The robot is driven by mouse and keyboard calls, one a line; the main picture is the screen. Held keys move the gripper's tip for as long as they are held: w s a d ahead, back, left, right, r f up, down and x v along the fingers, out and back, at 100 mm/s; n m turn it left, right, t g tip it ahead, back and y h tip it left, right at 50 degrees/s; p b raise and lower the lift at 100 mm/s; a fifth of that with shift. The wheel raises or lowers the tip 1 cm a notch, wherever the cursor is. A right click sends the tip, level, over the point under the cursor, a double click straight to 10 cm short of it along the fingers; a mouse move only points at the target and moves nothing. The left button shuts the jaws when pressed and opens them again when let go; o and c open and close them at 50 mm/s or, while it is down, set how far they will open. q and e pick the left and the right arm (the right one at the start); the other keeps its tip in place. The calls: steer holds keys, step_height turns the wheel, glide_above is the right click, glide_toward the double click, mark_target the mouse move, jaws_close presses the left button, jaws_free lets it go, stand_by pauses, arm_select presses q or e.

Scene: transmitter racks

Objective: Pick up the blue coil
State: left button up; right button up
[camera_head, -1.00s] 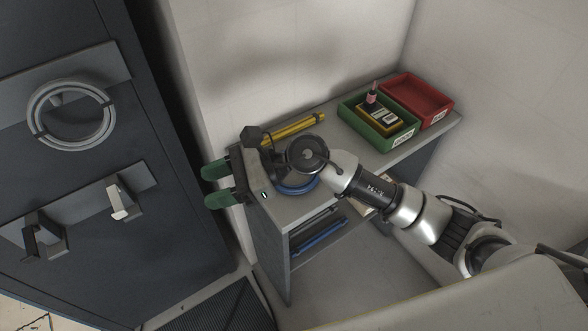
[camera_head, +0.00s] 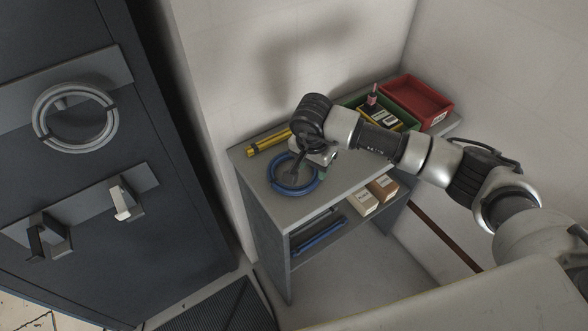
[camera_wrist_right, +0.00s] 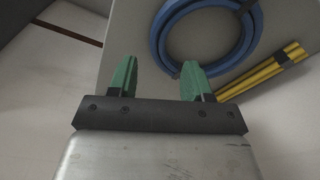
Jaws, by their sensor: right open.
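The blue coil (camera_head: 293,193) is a ring lying flat on the grey shelf top, near its left end. My right gripper (camera_head: 321,172) is just right of the coil, mostly hidden under its own wrist. In the right wrist view the two green fingers of the gripper (camera_wrist_right: 160,68) are apart with nothing between them. There the coil (camera_wrist_right: 157,42) lies ahead and to the right, and the right fingertip overlaps its near edge in the picture; I cannot tell whether they touch. My left gripper is not in view.
Yellow tubes (camera_head: 268,141) lie behind the coil, by the wall. A green bin (camera_head: 400,109) and a red bin (camera_head: 416,97) stand at the shelf's far right. The lower shelf holds boxes (camera_head: 363,203) and a blue object (camera_head: 319,237). A dark cabinet (camera_head: 90,180) stands left.

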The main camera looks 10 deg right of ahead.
mark_target(312, 179)
steer(key=shift+f+p, duration=0.3)
steer(key=shift+f, duration=0.05)
step_height(312, 179, down, 4)
steer(key=shift+r+p, duration=0.2)
steer(key=shift+p, duration=0.5)
steer(key=shift+f, duration=0.4)
steer(key=shift+c, duration=0.3)
steer(key=shift+w, duration=0.1)
jaws_close()
